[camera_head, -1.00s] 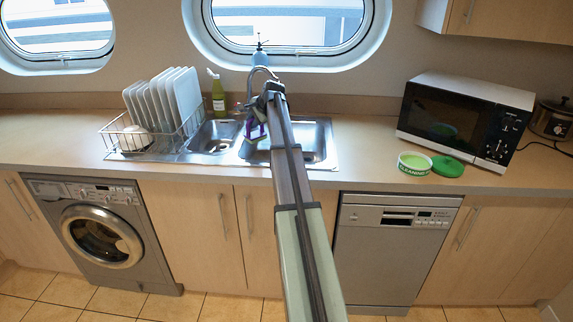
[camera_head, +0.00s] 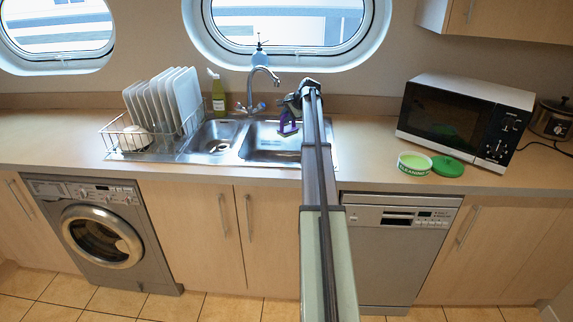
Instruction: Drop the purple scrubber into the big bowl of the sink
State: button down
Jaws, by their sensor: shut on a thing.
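The purple scrubber (camera_head: 288,124) hangs from my gripper (camera_head: 290,105), which is shut on it. Both are over the big bowl (camera_head: 262,147) of the sink, the right-hand and larger bowl, toward its right half. The scrubber looks to be above the bowl floor; its exact height is hard to tell. My arm covers the right part of the big bowl. The small bowl (camera_head: 214,138) is to the left and holds no scrubber.
The tap (camera_head: 254,88) rises behind the sink between the bowls. A rack with white plates (camera_head: 168,100) stands left, with a green bottle (camera_head: 218,95) beside it. A microwave (camera_head: 465,118), a green-labelled tub (camera_head: 414,163) and its green lid (camera_head: 447,166) are on the right counter.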

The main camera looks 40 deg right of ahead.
aim_at(286, 129)
jog(key=shift+f, duration=2)
jog(key=c, duration=0.9)
grip_release()
jog(key=shift+s+r, duration=0.1)
jog(key=v, duration=1.3)
jog(key=shift+r, duration=0.25)
jog(key=shift+s, duration=0.15)
